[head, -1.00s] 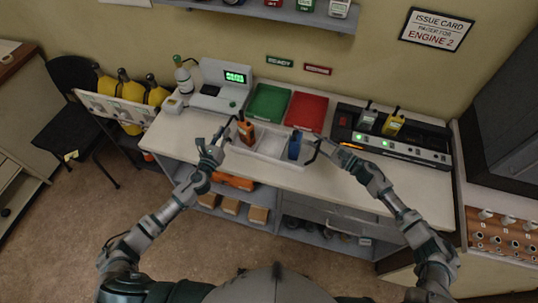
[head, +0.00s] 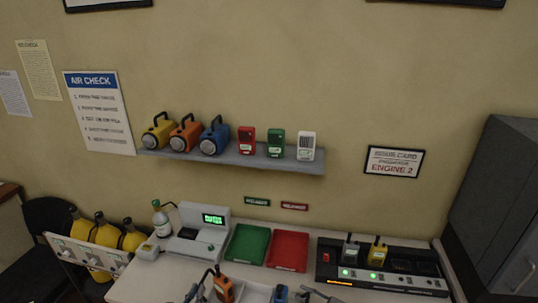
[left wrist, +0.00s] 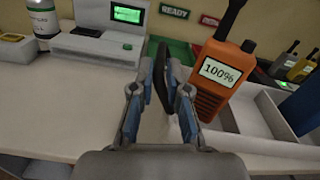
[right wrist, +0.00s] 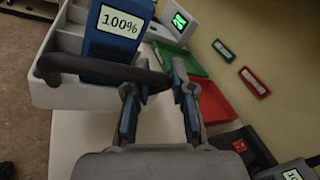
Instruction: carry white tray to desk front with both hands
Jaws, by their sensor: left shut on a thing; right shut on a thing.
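The white tray (head: 256,293) is at the bottom edge of the head view, on the desk, with its front cut off. An orange radio (left wrist: 220,80) reading 100% stands in its left part, and a blue radio (right wrist: 115,35) also reading 100% stands in its other end. My left gripper (left wrist: 162,85) is shut on a dark handle at the tray's left end. My right gripper (right wrist: 160,82) is shut on the dark handle (right wrist: 95,68) at the right end. The wrist views show the tray (right wrist: 50,92) only in part.
A lit test unit (head: 205,235) and a bottle (head: 161,222) stand at left. A charger bank (head: 390,281) with radios stands at right. The desk front is out of the head view.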

